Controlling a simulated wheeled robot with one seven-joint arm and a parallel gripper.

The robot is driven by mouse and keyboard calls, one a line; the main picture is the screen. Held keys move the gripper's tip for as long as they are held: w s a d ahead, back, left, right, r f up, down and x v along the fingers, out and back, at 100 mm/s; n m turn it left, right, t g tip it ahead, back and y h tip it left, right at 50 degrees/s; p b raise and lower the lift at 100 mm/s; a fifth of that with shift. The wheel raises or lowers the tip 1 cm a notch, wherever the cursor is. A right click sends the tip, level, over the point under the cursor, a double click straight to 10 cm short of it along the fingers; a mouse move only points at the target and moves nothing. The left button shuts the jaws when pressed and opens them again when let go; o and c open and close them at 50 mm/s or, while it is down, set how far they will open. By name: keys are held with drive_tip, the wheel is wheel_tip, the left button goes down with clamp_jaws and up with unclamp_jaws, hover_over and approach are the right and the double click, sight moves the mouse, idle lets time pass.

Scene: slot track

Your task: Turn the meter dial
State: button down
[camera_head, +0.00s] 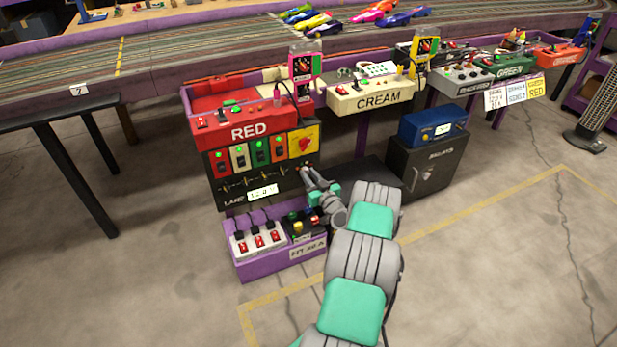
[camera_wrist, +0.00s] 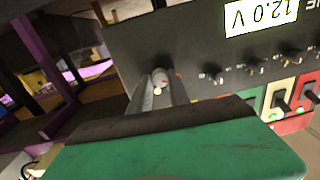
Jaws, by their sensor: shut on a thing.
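The black meter panel (camera_head: 235,196) is on the lower front of the red station, with a white voltage readout (camera_head: 262,191). In the wrist view the panel (camera_wrist: 180,45) appears upside down, and its readout (camera_wrist: 262,14) shows 12.0 V. My gripper (camera_head: 303,171) reaches the panel's right end. In the wrist view my gripper (camera_wrist: 161,92) is shut on a small grey knob, the meter dial (camera_wrist: 160,76), at the panel's edge. The fingers flank the dial and hide its sides. Its pointer and angle cannot be made out.
Above the panel are several colored switches (camera_head: 240,156) and a yellow plate with a red knob (camera_head: 304,142). A purple tray (camera_head: 285,266) with switch boxes stands below. A black cabinet (camera_head: 430,165) with a blue meter box (camera_head: 433,127) stands to the right.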

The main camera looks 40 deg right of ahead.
drive_tip(key=m+b, duration=0.1)
drive_tip(key=m, duration=0.8)
drive_tip(key=m+b, duration=0.2)
drive_tip(key=m, duration=0.7)
drive_tip(key=m+h+b, duration=0.1)
drive_tip(key=m+b, duration=0.1)
drive_tip(key=m, duration=0.6)
drive_tip(key=shift+w+a+r+m, duration=0.1)
drive_tip(key=shift+w+a+m, duration=0.15)
drive_tip(key=shift+m, duration=0.45)
drive_tip(key=c, duration=1.4)
unclamp_jaws()
drive_tip(key=shift+w+a, duration=0.1)
drive_tip(key=shift+o, duration=0.8)
drive_tip(key=shift+s+d, duration=0.2)
